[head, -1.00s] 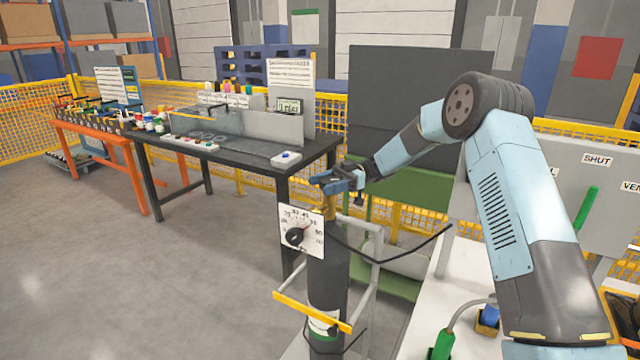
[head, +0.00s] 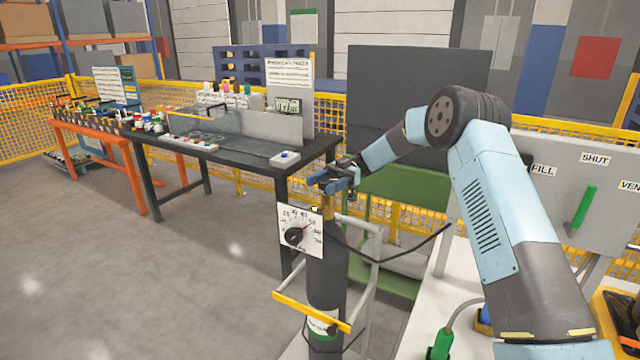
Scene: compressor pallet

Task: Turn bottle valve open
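A dark gas bottle (head: 325,270) stands upright in a wheeled frame with a yellow bar. A brass valve (head: 328,207) sits on its top. A white plate with a black dial (head: 295,236) and numbers is fixed at the valve's left. My gripper (head: 328,180) is at the top of the valve, with its blue fingers around or just over the handwheel spot. The handwheel itself is hidden by the fingers. I cannot tell whether the fingers are closed on it.
A grey panel (head: 590,190) with a green lever (head: 581,210) and FILL and SHUT labels is at the right. A black hose runs from the valve. Open floor lies at the left.

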